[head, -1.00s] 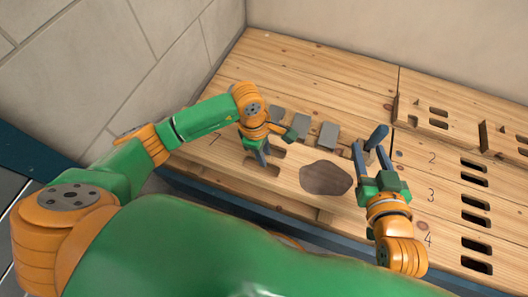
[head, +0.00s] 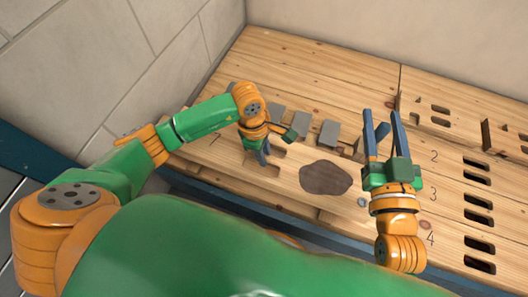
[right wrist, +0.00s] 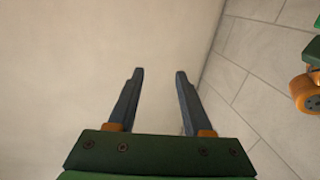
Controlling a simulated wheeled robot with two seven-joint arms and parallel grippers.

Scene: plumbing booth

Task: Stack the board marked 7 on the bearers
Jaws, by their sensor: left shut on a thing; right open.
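A long pale board (head: 288,184) lies along the near left of the bench, with hand slots at its left part and a dark brown patch (head: 325,177) on it. A faint mark at its left end may be a 7; I cannot read it surely. My left gripper (head: 264,155) is shut on this board at the slots, its fingertips partly hidden. Grey blocks (head: 328,133) stand in a row behind it; I cannot tell whether these are the bearers. My right gripper (head: 382,118) is open and empty above the bench, its fingers also showing in the right wrist view (right wrist: 155,78).
Boards marked 2, 3 (head: 450,190) and 4 with paired slots lie at the right. Upright wooden pieces (head: 493,137) stand at the back right. A tiled wall (head: 165,45) rises at the left. The bench behind the grey blocks is clear.

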